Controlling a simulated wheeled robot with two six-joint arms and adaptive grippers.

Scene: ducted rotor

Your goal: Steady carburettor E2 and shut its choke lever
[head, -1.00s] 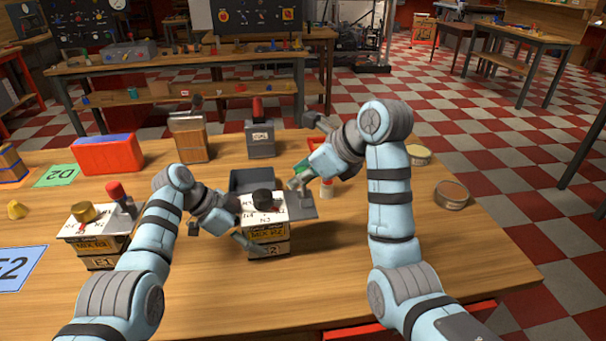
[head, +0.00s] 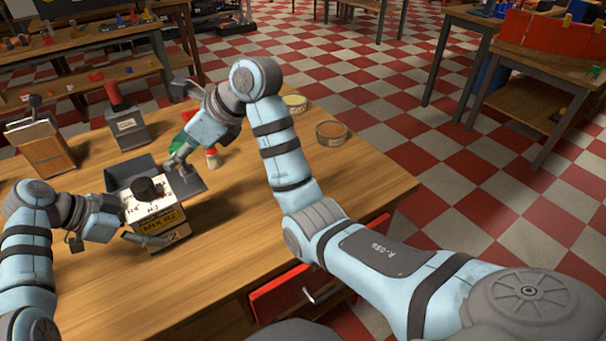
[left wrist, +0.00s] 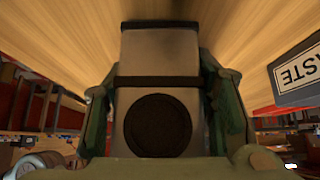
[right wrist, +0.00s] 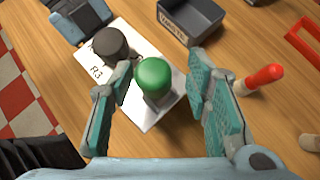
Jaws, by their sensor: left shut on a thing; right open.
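Carburettor E2 (head: 165,228) is a box with a white lettered top and a yellow and black front band, upright on the bench. A black knob (head: 147,190) stands on its top. My left gripper (head: 136,236) is shut on its body from the left; the left wrist view (left wrist: 160,65) shows a pale body with dark bands and a dark disc between the fingers. My right gripper (head: 180,158) is open above the top. In the right wrist view, its fingers stand either side of a green knob (right wrist: 154,76), apart from it. The lever itself is hard to make out.
A dark WASTE tray (right wrist: 178,24) sits just behind E2. A red-handled item (right wrist: 262,78) stands close to my right gripper. A wooden box (head: 42,155), a grey box with a red handle (head: 124,128) and round tins (head: 331,134) stand farther back. The front bench is clear.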

